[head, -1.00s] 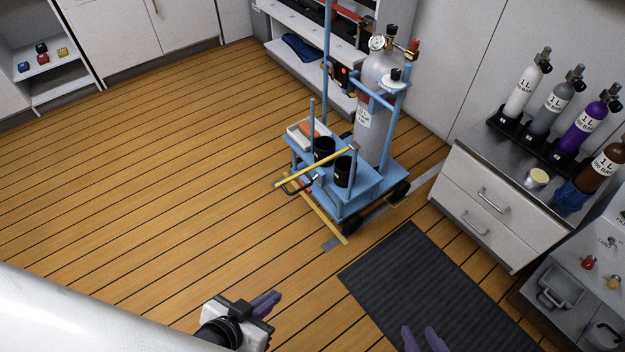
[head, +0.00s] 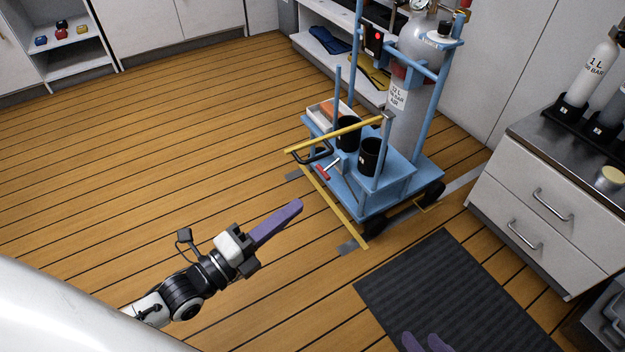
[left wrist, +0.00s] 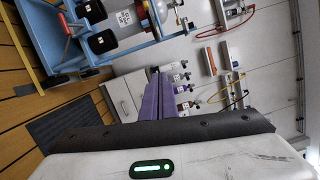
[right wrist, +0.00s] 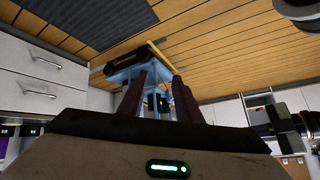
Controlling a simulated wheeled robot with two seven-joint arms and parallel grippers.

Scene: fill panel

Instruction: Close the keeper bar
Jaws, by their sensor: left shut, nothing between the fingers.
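The keeper bar appears to be the yellow bar (head: 335,135) with a black loop handle (head: 318,155) on the blue trolley (head: 350,200). It reaches from a post by the black cups out past the trolley's left edge. Whether it is latched I cannot tell. My left gripper (head: 299,206), with purple fingers, is shut and empty over the floor, left of and nearer than the trolley, apart from the bar. Its fingers also show together in the left wrist view (left wrist: 160,90). My right gripper (head: 427,342) is open and empty above the dark mat; its fingers are spread in the right wrist view (right wrist: 158,92).
A grey cylinder (head: 422,45) stands on the trolley, with black cups (head: 369,155) and a tray (head: 328,112) in front. A dark mat (head: 455,290) lies on the floor before it. A white drawer cabinet (head: 540,200) stands at right. The wooden floor at left is clear.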

